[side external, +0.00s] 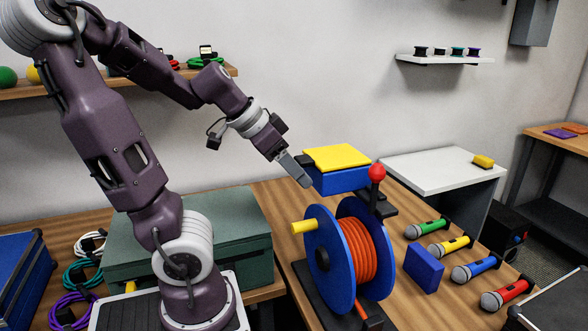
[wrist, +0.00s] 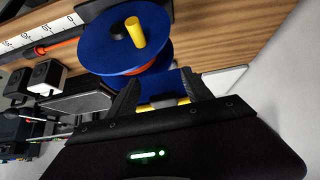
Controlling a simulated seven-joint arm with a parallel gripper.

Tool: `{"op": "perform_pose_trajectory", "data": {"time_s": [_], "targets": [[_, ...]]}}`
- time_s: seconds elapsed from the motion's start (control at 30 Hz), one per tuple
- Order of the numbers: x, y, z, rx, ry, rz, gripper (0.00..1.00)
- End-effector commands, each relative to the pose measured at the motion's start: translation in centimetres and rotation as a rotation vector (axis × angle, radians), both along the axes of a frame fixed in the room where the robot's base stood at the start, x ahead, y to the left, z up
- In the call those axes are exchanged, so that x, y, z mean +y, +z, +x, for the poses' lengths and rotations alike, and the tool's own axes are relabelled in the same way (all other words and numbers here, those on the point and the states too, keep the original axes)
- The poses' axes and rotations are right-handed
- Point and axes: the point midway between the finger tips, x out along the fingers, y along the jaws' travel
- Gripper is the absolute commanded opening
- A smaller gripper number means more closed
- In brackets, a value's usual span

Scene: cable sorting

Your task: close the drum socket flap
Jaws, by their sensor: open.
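The cable drum (side external: 334,262) has blue round sides, orange cable wound on it and a yellow handle (side external: 303,227). Behind it stands a blue socket box (side external: 342,181) with a yellow flap (side external: 337,157) over its top. The flap looks nearly level; I cannot tell whether it is fully shut. My gripper (side external: 304,180) is tilted down at the left end of the box, close to the flap's left edge; contact is unclear. In the wrist view my open gripper (wrist: 160,96) has the blue box (wrist: 164,84) and a strip of yellow between its fingers, nothing visibly held.
A red-knobbed lever (side external: 377,174) rises right of the box. A white side table (side external: 440,168) stands behind. A green case (side external: 225,245) is at the left.

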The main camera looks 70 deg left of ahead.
Motion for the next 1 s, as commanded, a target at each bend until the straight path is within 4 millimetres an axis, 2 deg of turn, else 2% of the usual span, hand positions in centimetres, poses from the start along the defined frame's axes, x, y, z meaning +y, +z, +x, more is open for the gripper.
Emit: {"op": "perform_pose_trajectory", "data": {"time_s": [0.13, 0.3, 0.43, 0.9, 0.97, 1.0], "targets": [[0.2, 1.3, -0.8, -0.008, 0.004, 0.002, 0.58], [0.2, 4.0, -3.0, -0.004, 0.005, 0.005, 0.58], [0.1, 5.4, -4.0, -0.002, 0.001, 0.002, 0.58], [-0.1, 5.6, -4.3, 0.001, -0.001, -0.001, 0.58], [-1.4, 5.7, -3.9, 0.006, -0.013, -0.011, 0.58], [-3.3, 5.7, -3.6, 0.015, -0.030, -0.026, 0.58]]}}
